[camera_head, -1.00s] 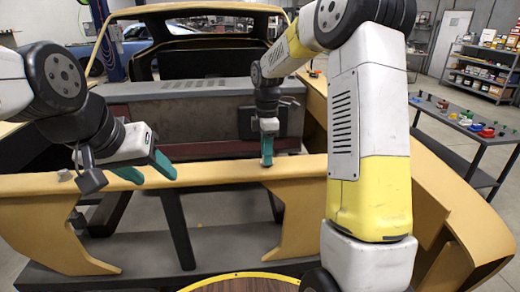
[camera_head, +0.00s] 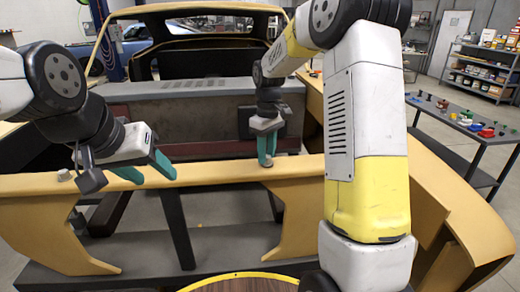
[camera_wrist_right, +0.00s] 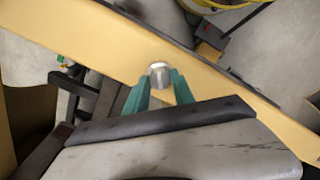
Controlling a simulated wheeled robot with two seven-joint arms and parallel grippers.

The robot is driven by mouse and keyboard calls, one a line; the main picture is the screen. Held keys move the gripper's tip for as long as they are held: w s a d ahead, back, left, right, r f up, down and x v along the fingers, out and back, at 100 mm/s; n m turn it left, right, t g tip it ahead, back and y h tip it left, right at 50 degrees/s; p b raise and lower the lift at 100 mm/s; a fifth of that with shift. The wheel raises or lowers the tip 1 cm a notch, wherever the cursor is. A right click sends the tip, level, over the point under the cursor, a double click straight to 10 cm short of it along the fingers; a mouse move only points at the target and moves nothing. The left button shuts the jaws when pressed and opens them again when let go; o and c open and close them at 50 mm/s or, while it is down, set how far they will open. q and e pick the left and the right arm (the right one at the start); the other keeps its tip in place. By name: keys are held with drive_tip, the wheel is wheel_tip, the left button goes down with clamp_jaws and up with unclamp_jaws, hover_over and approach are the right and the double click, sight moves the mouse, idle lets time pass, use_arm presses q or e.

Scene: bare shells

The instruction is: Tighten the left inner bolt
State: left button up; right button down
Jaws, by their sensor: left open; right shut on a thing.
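A silver bolt head (camera_wrist_right: 158,72) stands on the yellow beam (camera_head: 210,173), between the teal fingertips of my right gripper (camera_wrist_right: 160,84). In the head view my right gripper (camera_head: 267,158) points straight down at the beam, shut on this bolt, whose head is mostly hidden by the fingers. Another grey bolt (camera_head: 64,174) sits at the left end of the beam. My left gripper (camera_head: 150,172) is open and empty over the beam, between the two bolts. Whether the held bolt is the left inner one, I cannot tell for sure.
The bare car shell (camera_head: 205,90) lies behind the beam. A side table (camera_head: 470,140) with small coloured parts stands at the right, and a shelf (camera_head: 485,75) stands behind it. My right arm covers part of the beam's right side.

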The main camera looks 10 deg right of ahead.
drive_tip(key=m, duration=0.3)
drive_tip(key=shift+w+r+m, duration=0.15)
drive_tip(key=shift+r+m, duration=0.05)
drive_tip(key=shift+m, duration=0.2)
drive_tip(key=m, duration=0.3)
drive_tip(key=shift+m, duration=0.3)
drive_tip(key=m, duration=0.3)
drive_tip(key=shift+m, duration=0.3)
drive_tip(key=m, duration=1.3)
drive_tip(key=shift+m, duration=0.3)
drive_tip(key=shift+t, duration=0.3)
drive_tip(key=c, duration=1.1)
unclamp_jaws()
drive_tip(key=shift+f, duration=0.1)
